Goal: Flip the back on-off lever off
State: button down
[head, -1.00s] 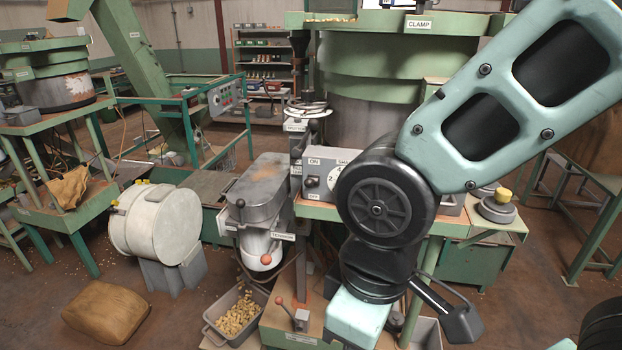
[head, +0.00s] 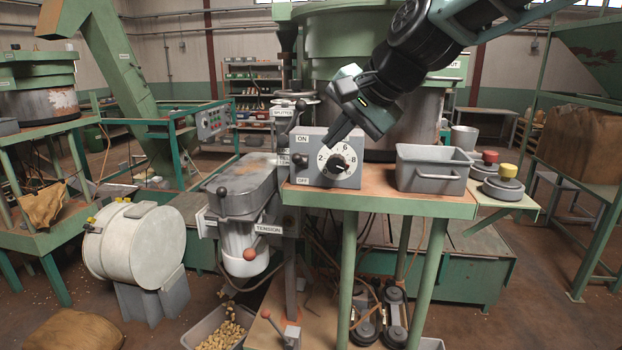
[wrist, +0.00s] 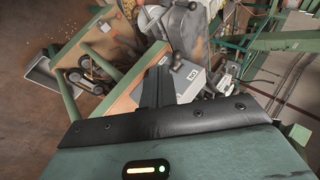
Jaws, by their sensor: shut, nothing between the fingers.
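A grey control box (head: 333,172) stands on the green-edged table, with an ON label above and an OFF label below on its left side. A dark round lever knob (head: 300,161) sits between the two labels; I cannot tell which way it is thrown, or whether it is the back lever. A numbered dial with a black knob (head: 338,163) is to its right. My gripper (head: 329,143) is shut and empty, its tips in front of the box's upper part, right of the ON label. The wrist view shows the shut fingers (wrist: 154,88) beside the box (wrist: 190,82); contact is unclear.
A grey tray (head: 433,171) and weights with red and yellow tops (head: 503,182) stand right of the box. A grey machine with a TENSION label (head: 269,229) is on the left, near another black-knobbed lever (head: 301,105). A large green hopper rises behind.

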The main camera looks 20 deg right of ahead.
aim_at(299, 160)
jog(key=w+d+r+m+t+b, duration=0.1)
jog(key=w+d+r+m+t, duration=0.1)
jog(key=d, duration=0.3)
jog(key=shift+w+d+r+m+h+b, duration=0.25)
jog(key=shift+w+r+m+h+b, duration=0.15)
jog(key=shift+m, duration=0.2)
jog(key=shift+w+f, duration=0.1)
jog(key=p+x, duration=0.1)
jog(key=x, duration=0.3)
jog(key=a+p+x, duration=0.1)
jog(key=x, duration=0.3)
jog(key=s+a+p+x, duration=0.1)
jog(key=x, duration=0.3)
jog(key=shift+a, duration=0.2)
jog(key=shift+w+a+f, duration=0.15)
jog(key=shift+a+f, duration=0.2)
jog(key=shift+a, duration=0.05)
jog(key=shift+f, duration=0.15)
